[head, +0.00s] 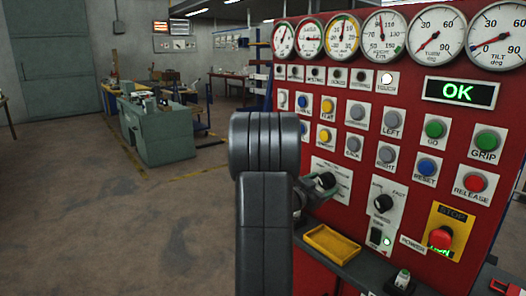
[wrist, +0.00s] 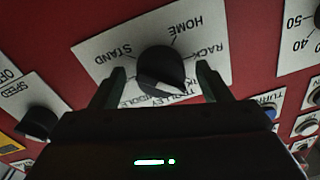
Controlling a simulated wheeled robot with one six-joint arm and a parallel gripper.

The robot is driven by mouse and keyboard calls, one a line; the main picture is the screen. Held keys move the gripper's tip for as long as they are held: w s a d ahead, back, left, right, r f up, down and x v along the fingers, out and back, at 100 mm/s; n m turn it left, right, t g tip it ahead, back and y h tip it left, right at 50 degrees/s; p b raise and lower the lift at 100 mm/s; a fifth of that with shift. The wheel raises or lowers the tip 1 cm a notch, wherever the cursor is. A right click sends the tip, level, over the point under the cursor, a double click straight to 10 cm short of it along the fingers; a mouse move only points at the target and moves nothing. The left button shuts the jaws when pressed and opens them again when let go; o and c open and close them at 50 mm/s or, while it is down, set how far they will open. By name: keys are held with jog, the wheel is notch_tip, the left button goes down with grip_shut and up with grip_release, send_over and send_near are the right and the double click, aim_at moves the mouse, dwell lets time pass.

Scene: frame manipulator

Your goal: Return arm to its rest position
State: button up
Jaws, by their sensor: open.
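A black rotary knob (wrist: 160,68) sits on a white plate (wrist: 98,45) on the red panel. The plate reads HOME, STAND, RACK and, partly hidden, TROLLEY and MIDDLE. The knob's pointed lower edge faces down and to the right in the wrist view; I cannot tell exactly which label it marks. My gripper (wrist: 161,75) is open, with one finger on each side of the knob and a gap to it on both sides. In the head view the knob (head: 326,180) shows just right of my arm, which hides most of the gripper.
The red panel (head: 408,172) carries gauges, buttons, a lit OK display (head: 458,92) and a red stop button (head: 440,238). A speed knob (head: 383,203) is close by. A yellow tray (head: 332,244) lies below. The floor (head: 110,230) at left is clear.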

jog(key=n+p, duration=0.3)
jog(key=n, duration=0.1)
jog(key=shift+r, duration=0.2)
jog(key=shift+s+f+n+p, duration=0.1)
jog(key=shift+n+p, duration=0.3)
jog(key=shift+n, duration=0.5)
